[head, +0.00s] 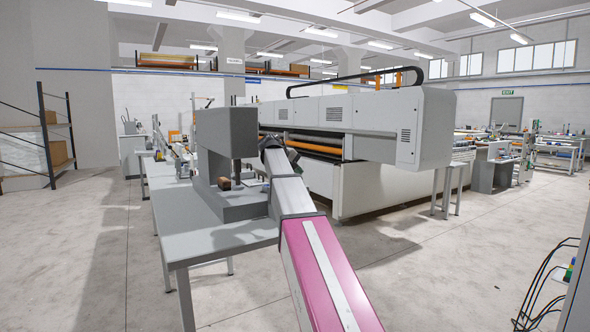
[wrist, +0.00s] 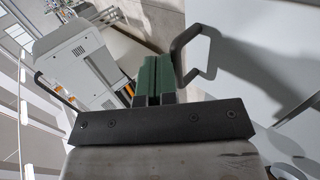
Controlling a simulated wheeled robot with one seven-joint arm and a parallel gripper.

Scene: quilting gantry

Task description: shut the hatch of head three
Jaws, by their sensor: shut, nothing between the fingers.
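My gripper (wrist: 152,76) shows in the wrist view with its two green fingers together and nothing between them. In the head view my arm reaches forward toward the near end of the large grey quilting gantry (head: 372,125); the fingers cannot be made out there. The gantry's end housing (head: 422,130) has vents and panel lines on its front. I cannot pick out head three or its hatch in either view. In the wrist view a dark looped bracket (wrist: 180,45) stands right of the fingers, beside a broad pale surface (wrist: 265,50); I cannot tell what either belongs to.
A grey table (head: 205,238) stands front left, carrying a grey C-shaped machine (head: 225,132) close beside my arm. A small brown block (head: 224,184) lies on its base. Dark cables (head: 540,292) hang at the right edge. The floor (head: 455,270) at right is open.

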